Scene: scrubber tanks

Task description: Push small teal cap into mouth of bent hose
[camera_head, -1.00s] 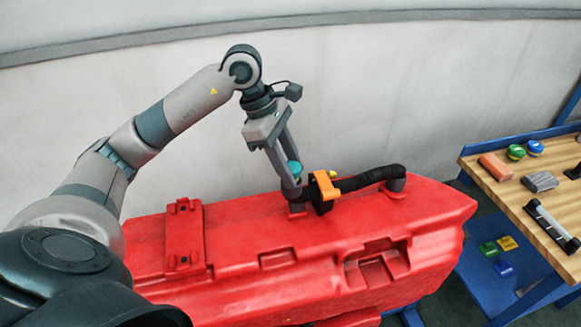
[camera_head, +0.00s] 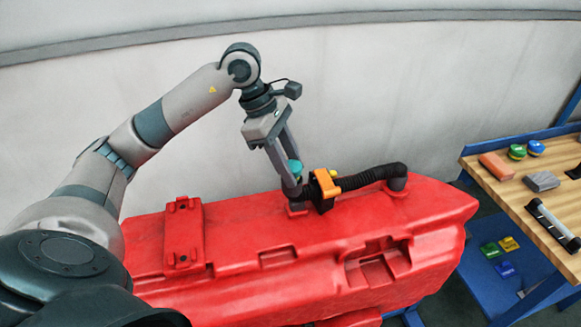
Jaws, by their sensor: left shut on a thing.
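The bent black hose (camera_head: 365,178) lies along the top of the red tank (camera_head: 235,222), with one end at a fitting on the right. Its left end passes an orange and black clamp (camera_head: 326,186). The small teal cap (camera_head: 295,167) sits between the fingers of my left gripper (camera_head: 291,180), which is shut on it. The fingers point down beside the clamp, close to the hose's left end. The fingers partly hide the cap and the hose mouth, so I cannot tell whether they touch. My right gripper is not in view.
A wooden workbench (camera_head: 520,195) stands at the right with a green cap (camera_head: 517,152), a blue cap (camera_head: 536,147), a grey block (camera_head: 541,181) and a reddish block (camera_head: 496,165). Small coloured boxes lie on the blue shelf below. A pale wall stands behind the tank.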

